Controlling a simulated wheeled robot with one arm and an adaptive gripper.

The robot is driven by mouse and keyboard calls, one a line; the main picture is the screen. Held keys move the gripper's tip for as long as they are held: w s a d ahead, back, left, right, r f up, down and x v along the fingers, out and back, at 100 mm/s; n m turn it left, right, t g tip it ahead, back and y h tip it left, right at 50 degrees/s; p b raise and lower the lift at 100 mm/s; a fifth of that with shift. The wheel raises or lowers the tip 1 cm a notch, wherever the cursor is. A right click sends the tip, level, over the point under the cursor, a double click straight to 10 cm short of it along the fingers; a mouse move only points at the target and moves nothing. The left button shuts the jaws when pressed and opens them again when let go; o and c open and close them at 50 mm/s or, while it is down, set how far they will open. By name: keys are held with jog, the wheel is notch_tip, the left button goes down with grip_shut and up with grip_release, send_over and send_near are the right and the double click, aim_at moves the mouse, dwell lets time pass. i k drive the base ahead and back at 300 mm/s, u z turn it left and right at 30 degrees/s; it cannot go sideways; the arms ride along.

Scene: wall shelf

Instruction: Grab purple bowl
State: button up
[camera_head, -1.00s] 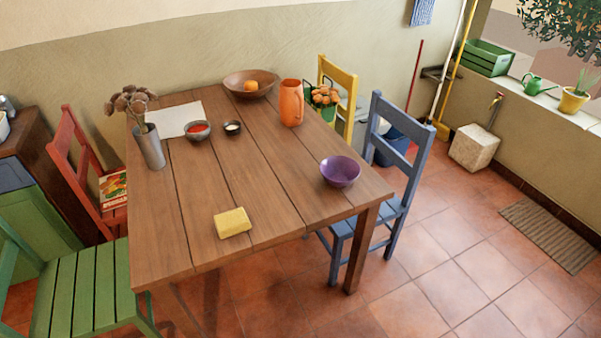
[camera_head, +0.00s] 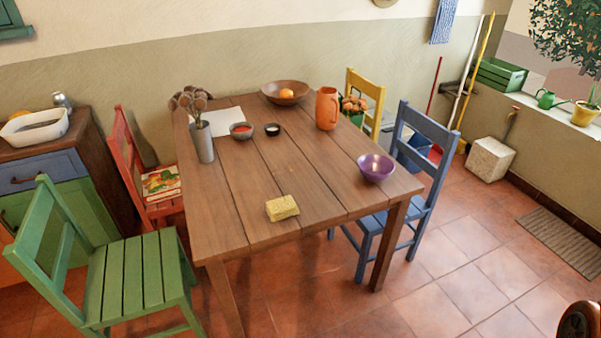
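The purple bowl (camera_head: 376,167) stands upright on the wooden table (camera_head: 240,200), near the table's right edge, close to the blue chair.
On the table are a yellow sponge (camera_head: 282,208), an orange pitcher (camera_head: 327,108), a wooden bowl (camera_head: 285,92), two small bowls and a vase (camera_head: 202,140). A blue chair (camera_head: 425,150), green chair (camera_head: 120,265) and red chair (camera_head: 140,180) surround it. Tiled floor (camera_head: 470,250) at right is mostly clear.

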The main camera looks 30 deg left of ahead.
aim_at(376, 168)
jog(key=u, duration=1.2)
jog(key=i, duration=1)
